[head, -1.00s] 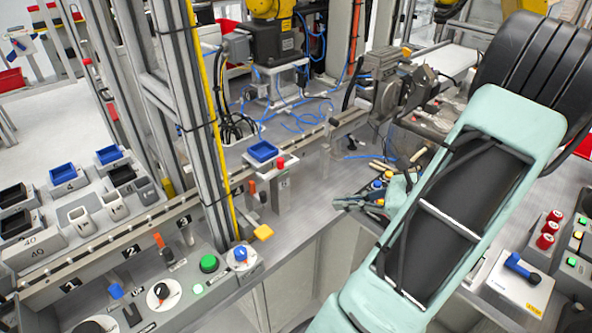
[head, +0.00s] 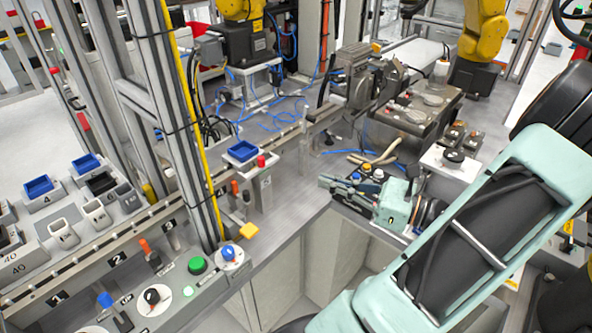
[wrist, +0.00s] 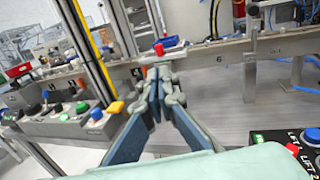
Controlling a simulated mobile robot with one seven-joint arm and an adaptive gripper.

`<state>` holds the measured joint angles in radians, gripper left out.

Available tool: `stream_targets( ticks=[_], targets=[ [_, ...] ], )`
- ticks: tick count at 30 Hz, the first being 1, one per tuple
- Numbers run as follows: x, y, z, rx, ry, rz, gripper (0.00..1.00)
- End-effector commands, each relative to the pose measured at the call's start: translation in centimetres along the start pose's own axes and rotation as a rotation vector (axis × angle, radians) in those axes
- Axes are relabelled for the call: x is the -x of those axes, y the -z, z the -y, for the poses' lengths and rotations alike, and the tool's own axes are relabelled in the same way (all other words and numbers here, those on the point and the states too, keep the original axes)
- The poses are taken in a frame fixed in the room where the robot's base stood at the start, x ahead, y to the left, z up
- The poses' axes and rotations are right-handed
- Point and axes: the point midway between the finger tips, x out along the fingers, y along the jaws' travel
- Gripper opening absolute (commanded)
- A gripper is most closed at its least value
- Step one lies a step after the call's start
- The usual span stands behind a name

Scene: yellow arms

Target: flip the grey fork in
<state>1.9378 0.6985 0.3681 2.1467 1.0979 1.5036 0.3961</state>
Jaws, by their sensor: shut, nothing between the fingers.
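I cannot make out the grey fork for certain. A slim grey upright piece (head: 304,150) stands by the rail, right of the tray stand; a grey post (wrist: 250,72) also shows under the rail. The gripper touches neither.
The conveyor rail (head: 130,238) runs along the bench with numbered stations. A control panel (head: 165,290) with knobs and buttons lies in front. A profile column (head: 190,150) with a yellow strip stands left. A dark button panel (wrist: 300,145) is at lower right in the wrist view.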

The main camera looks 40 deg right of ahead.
Motion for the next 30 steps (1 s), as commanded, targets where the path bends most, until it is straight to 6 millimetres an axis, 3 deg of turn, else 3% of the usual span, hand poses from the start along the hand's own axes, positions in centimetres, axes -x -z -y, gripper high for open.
stream_targets(
  ticks=[18, 24, 30],
  targets=[
    [-11.4, 0.0, -0.1, -0.001, -0.003, 0.001, 0.00],
    [-13.2, 0.0, -0.1, -0.002, -0.001, 0.000, 0.00],
    [-13.6, 0.0, -0.1, -0.001, -0.001, -0.001, 0.00]
  ],
)
